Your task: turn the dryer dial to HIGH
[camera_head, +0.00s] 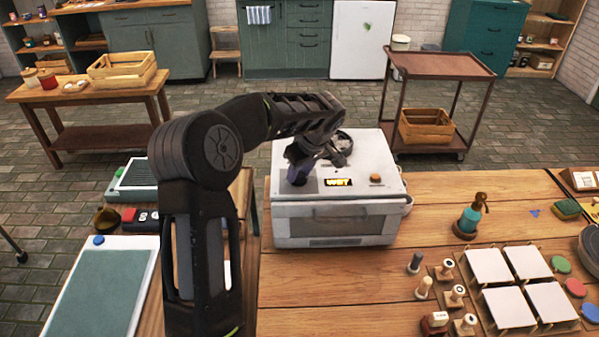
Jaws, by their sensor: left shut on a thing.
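The dryer (335,224) is a white box with a dark front window, standing on the wooden table. Its top has a lit display (338,183) reading WET in yellow and an orange button (376,179). My left arm reaches over from the left, and my left gripper (299,177) points down at the left of the dryer's top panel. It is shut on the dryer dial there. The gripper mostly hides the dial, so its setting cannot be read. My right gripper is not in view.
A flat green-topped board (98,292) lies at the left. The tabletop (330,292) in front of the dryer is clear.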

